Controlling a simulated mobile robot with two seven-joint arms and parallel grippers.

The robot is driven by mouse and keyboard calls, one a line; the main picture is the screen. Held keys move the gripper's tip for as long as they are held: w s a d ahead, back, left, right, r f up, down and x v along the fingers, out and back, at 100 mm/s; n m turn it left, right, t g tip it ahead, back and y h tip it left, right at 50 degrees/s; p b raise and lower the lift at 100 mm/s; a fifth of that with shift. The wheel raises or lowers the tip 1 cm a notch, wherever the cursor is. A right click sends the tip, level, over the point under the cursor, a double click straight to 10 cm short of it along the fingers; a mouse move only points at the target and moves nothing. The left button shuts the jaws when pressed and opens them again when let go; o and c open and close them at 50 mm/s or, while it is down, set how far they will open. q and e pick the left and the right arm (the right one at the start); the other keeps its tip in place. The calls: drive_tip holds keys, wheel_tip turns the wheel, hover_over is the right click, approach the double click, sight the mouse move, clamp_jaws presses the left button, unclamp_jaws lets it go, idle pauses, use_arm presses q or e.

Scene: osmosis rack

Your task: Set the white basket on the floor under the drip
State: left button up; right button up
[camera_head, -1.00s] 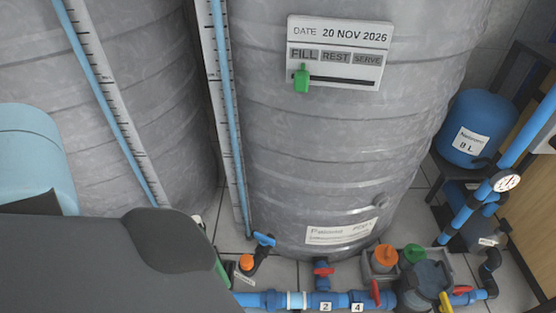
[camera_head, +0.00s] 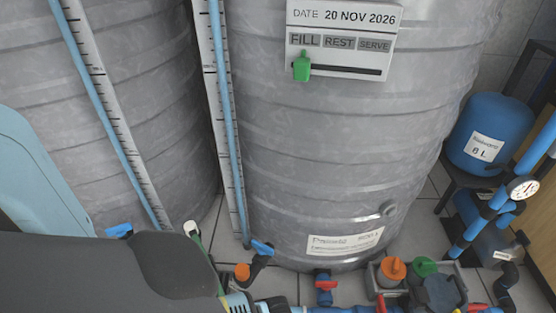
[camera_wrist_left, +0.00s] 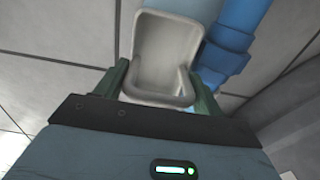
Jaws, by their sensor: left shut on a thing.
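The white basket (camera_wrist_left: 165,50) is a small open scoop-like container with a rounded rim, seen in the left wrist view. My left gripper (camera_wrist_left: 160,82) is shut on it, with a green finger at either side. Blue pipework (camera_wrist_left: 232,45) passes right beside the basket in that view; I cannot tell whether they touch. Grey floor tiles (camera_wrist_left: 55,25) show beyond. In the head view my dark arm link fills the lower left and hides the gripper and basket. No drip can be made out. My right gripper is out of view.
A large grey tank (camera_head: 320,150) with a date board (camera_head: 342,40) fills the middle. Along its foot run a red-handled valve (camera_head: 326,285) and a grey caddy with orange and green caps (camera_head: 393,268). A blue vessel (camera_head: 485,135) and gauge (camera_head: 523,189) stand right.

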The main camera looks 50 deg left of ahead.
use_arm(q)
wheel_tip(320, 180, down, 3)
drive_tip(key=shift+s+r+b, duration=0.1)
drive_tip(key=shift+b, duration=0.8)
drive_tip(key=shift+f, duration=0.4)
drive_tip(key=shift+f+b, duration=0.15)
drive_tip(key=shift+b, duration=0.2)
drive_tip(key=o, duration=0.7)
